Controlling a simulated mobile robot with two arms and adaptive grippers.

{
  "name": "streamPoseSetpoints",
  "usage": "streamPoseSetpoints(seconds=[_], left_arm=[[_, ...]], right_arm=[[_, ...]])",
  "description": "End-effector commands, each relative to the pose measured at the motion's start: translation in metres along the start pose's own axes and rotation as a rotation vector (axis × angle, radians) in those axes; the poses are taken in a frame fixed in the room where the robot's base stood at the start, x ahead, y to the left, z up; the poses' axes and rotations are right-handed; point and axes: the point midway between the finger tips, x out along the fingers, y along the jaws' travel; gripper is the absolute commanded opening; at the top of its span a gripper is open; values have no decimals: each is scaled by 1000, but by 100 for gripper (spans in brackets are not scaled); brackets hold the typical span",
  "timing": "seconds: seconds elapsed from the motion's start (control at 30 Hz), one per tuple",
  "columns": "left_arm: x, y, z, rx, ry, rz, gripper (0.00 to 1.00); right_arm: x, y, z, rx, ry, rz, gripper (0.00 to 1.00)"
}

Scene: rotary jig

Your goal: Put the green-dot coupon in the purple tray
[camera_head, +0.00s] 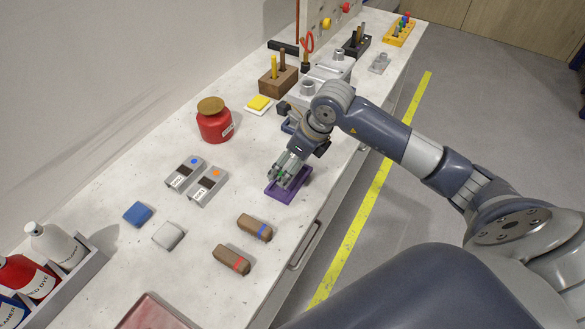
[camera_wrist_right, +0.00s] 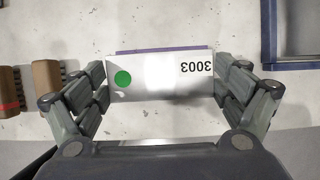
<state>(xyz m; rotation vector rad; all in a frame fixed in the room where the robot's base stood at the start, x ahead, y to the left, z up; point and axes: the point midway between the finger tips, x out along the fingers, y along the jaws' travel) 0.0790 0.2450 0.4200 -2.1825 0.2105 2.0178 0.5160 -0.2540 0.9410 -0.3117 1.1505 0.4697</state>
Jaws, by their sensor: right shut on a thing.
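My right gripper (camera_head: 287,172) is shut on a pale coupon that has a green dot. In the right wrist view the coupon (camera_wrist_right: 160,76) lies flat between the fingers, with the green dot at its left and the number 3003 upside down at its right. The purple tray (camera_head: 287,199) is on the bench directly below the gripper in the head view. A thin purple strip of it shows past the coupon's far edge in the right wrist view (camera_wrist_right: 160,50). I cannot tell whether the coupon touches the tray floor. My left gripper is not in view.
Two grey devices (camera_head: 185,174) (camera_head: 207,185), a red jar (camera_head: 214,122) and a wooden holder (camera_head: 278,80) stand farther back. The bench's front edge is close to the tray.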

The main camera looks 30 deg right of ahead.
Motion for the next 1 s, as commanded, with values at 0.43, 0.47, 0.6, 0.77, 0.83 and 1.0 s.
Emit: streamPoseSetpoints(seconds=[0.43, 0.47, 0.6, 0.77, 0.83, 1.0], left_arm=[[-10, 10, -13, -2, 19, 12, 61], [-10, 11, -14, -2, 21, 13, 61], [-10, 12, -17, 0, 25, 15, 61], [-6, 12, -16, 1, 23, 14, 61], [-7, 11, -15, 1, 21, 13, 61], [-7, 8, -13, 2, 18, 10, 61]], right_arm=[[40, 0, -16, -1, -3, -1, 49], [40, -1, -16, -1, -3, -1, 49], [40, -1, -16, -1, -3, -1, 49], [43, 0, -18, -1, -2, -1, 96], [42, 0, -17, -1, -1, -1, 100], [42, 0, -17, -1, -1, 0, 100]])
